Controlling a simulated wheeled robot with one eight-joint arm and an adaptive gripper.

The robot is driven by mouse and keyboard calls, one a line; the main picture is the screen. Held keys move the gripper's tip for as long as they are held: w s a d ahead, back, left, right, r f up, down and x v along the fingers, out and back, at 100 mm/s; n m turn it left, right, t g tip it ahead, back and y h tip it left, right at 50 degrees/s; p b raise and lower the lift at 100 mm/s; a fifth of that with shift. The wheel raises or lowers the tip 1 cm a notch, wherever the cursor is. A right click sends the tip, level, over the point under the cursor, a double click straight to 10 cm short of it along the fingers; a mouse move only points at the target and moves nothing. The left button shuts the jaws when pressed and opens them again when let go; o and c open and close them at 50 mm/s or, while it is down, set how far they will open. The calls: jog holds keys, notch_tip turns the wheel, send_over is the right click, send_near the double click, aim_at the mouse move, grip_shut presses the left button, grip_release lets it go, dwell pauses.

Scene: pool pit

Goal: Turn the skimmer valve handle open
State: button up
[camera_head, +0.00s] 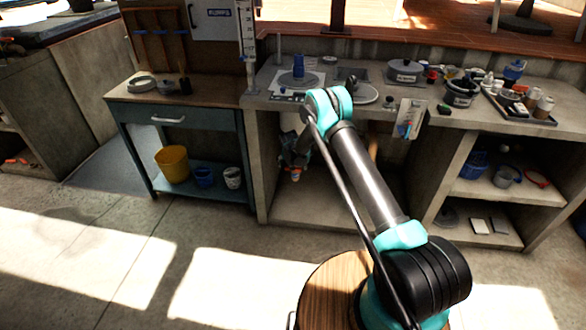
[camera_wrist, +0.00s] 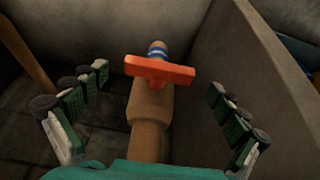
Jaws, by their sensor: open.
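The skimmer valve shows in the wrist view as a tan upright body (camera_wrist: 150,108) with a flat orange handle (camera_wrist: 160,70) across it. A blue and white band (camera_wrist: 157,54) shows just beyond the handle. My gripper (camera_wrist: 158,98) is open, with one finger left and one finger right of the valve. Both fingers are apart from the handle, and nothing is between them but the valve. In the head view my arm reaches down to the open bay under the counter, where my gripper (camera_head: 295,170) is small and dark. I cannot make out the valve clearly there.
A concrete wall (camera_wrist: 230,60) stands close to the right finger in the wrist view. A wooden stick (camera_wrist: 25,55) leans at the left. The counter (camera_head: 262,100) overhangs the bay. A blue bench (camera_head: 218,128) with a yellow bucket (camera_head: 172,164) is to the left.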

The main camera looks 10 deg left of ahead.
jog(key=shift+w+f, duration=0.25)
jog(key=shift+f, duration=0.35)
jog(key=shift+c, duration=0.3)
jog(key=c, duration=1.1)
jog(key=shift+a+h, duration=0.3)
jog(key=shift+h, duration=0.3)
jog(key=shift+n+h, duration=0.3)
jog(key=shift+h, duration=0.5)
jog(key=o, duration=1.2)
jog(key=shift+c, duration=0.2)
